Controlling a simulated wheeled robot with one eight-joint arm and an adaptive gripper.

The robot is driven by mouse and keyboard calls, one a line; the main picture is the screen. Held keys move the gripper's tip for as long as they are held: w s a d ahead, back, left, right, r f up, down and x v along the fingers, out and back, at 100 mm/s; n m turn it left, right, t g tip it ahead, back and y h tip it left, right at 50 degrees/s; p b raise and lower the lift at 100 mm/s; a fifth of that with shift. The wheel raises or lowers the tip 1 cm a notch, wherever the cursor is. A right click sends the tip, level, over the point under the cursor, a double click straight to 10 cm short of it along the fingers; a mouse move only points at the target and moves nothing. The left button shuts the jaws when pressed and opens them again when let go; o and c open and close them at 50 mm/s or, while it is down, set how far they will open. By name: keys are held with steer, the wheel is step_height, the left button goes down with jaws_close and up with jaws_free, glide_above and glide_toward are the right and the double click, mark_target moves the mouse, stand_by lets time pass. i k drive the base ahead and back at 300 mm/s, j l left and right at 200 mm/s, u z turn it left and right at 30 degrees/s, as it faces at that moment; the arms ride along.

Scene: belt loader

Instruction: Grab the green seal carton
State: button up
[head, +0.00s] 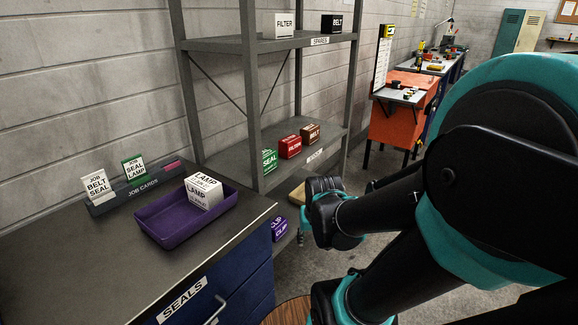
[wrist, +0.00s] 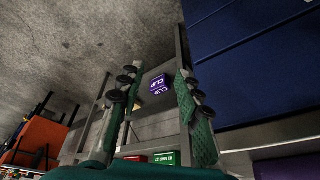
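The green seal carton (head: 269,161) stands on the middle shelf of the grey rack, at its left end near the post. In the wrist view, a small green carton with white lettering (wrist: 168,158), likely the same one, shows low between the finger bases. My gripper (wrist: 158,80) is open, its green fingers apart with nothing between them. In the head view my arm reaches in from the right. Its wrist end is in front of the rack, to the right of and lower than the green carton. My fingers are hard to make out there.
Red (head: 290,147) and brown (head: 310,134) cartons stand right of the green one. A purple clip carton (head: 279,229) is lower down. The counter (head: 60,247) at left holds a purple tray (head: 160,231) with a lamp carton (head: 204,191). The rack post (head: 251,100) stands close beside the green carton.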

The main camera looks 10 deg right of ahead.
mark_target(270, 155)
steer(key=i+l, duration=0.15)
steer(key=l, duration=0.25)
steer(key=i+l, duration=0.15)
steer(key=l, duration=0.2)
steer(key=i+l, duration=0.1)
steer(key=l, duration=0.3)
steer(key=i+l+u, duration=0.1)
steer(key=l, duration=0.3)
steer(key=i+l, duration=0.2)
steer(key=l, duration=0.2)
